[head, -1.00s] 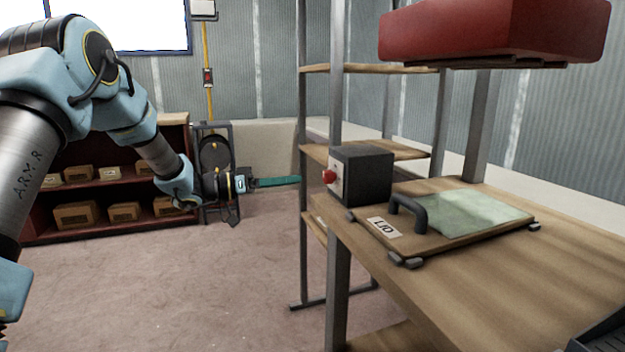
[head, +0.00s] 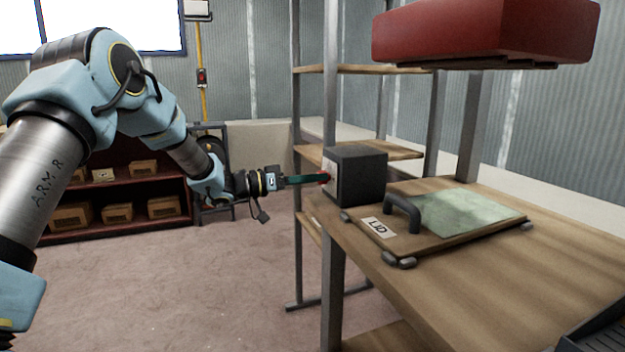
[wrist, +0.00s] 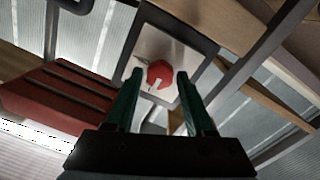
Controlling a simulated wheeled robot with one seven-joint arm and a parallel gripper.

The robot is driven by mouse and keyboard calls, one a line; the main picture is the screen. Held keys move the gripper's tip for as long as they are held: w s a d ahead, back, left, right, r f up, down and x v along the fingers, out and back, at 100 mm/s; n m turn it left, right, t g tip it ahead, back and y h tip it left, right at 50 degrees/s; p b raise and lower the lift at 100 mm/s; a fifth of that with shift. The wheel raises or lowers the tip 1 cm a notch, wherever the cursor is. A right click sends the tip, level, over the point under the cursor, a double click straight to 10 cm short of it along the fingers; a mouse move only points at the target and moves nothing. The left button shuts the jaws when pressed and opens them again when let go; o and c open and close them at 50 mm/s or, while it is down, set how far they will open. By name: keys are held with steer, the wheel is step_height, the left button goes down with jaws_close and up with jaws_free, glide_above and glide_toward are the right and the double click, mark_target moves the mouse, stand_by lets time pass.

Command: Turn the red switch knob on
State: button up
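The red switch knob (wrist: 161,73) is on the pale front plate (wrist: 146,47) of a dark box (head: 361,176) at the left end of the wooden bench. In the wrist view the knob has a white mark and sits between and just beyond my gripper's (wrist: 157,80) two green fingertips. The fingers are apart, one on each side, and I cannot tell if they touch it. In the head view my gripper (head: 326,178) reaches the box front, and its fingers hide most of the knob.
A wooden lid board (head: 375,228) with a dark handle (head: 405,211) and a "LID" label lies on the bench (head: 480,275) right of the box. A red case (head: 485,32) hangs above. A metal shelf post (head: 330,75) stands behind the box. Open floor lies left of the bench.

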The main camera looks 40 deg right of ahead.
jaws_close()
steer(key=shift+m, duration=0.3)
steer(key=m+b, duration=0.2)
steer(key=m, duration=0.2)
steer(key=m+b, duration=0.3)
steer(key=m, duration=0.1)
steer(key=shift+f+m+t, duration=0.1)
steer(key=shift+m+t, duration=0.2)
steer(key=m+b, duration=0.3)
steer(key=m, duration=0.1)
steer(key=shift+b, duration=0.3)
steer(key=shift+s+m+t+b, duration=0.1)
steer(key=shift+m+t+b, duration=0.2)
steer(key=shift+m+b, duration=1.75)
steer(key=shift+m, duration=0.25)
